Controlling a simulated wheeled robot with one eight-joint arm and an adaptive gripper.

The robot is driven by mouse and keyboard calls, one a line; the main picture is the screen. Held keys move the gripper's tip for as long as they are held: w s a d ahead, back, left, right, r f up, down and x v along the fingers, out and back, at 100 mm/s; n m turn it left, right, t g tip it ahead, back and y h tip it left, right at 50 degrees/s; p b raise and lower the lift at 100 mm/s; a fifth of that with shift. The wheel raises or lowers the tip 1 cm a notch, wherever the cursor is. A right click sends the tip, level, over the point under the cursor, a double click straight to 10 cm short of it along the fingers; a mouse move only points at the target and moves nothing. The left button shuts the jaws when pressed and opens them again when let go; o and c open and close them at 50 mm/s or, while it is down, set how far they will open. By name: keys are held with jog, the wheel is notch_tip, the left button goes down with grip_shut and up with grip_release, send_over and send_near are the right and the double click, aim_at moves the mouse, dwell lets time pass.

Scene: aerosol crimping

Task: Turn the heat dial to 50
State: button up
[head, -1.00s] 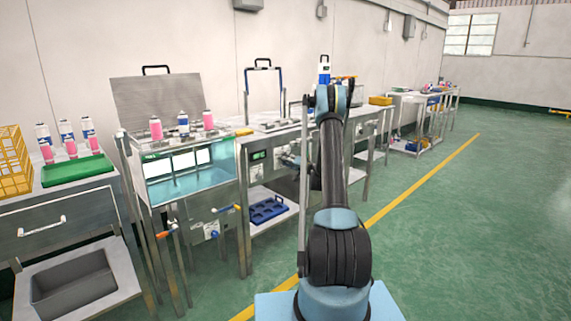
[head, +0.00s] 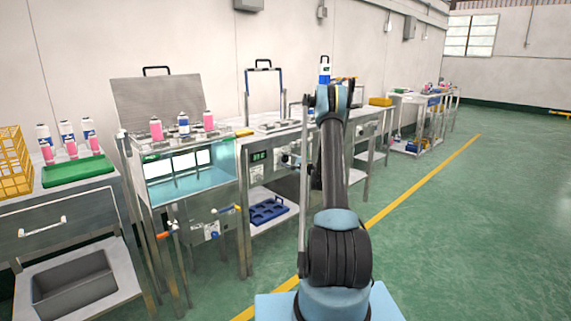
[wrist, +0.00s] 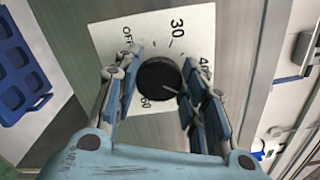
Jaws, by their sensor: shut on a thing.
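The heat dial is a round black knob (wrist: 158,78) on a white square plate (wrist: 120,37) in the wrist view. The plate carries OFF, 30, 40 and a partly covered mark that looks like 60 near its lower edge. A thin light line on the knob points right and slightly down, past the 40 mark, toward the right finger. That finger covers this part of the scale, so the exact reading cannot be told. My gripper (wrist: 160,82) is shut on the knob, with one blue finger on each side. In the head view, my arm hides part of the dial area.
A dark display (head: 258,155) with green digits is on the bench front, left of my arm. A blue tray (head: 268,210) lies on the shelf below. A glass-fronted bath (head: 180,180) stands further left. Open green floor (head: 480,240) lies to the right.

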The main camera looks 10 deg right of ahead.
jog(key=m, duration=0.4)
jog(key=shift+d+m, duration=0.1)
jog(key=shift+m, duration=0.2)
dwell(0.3)
jog(key=o, duration=1.1)
jog(key=shift+c, duration=0.2)
jog(key=v, duration=1.2)
jog(key=shift+f, duration=0.1)
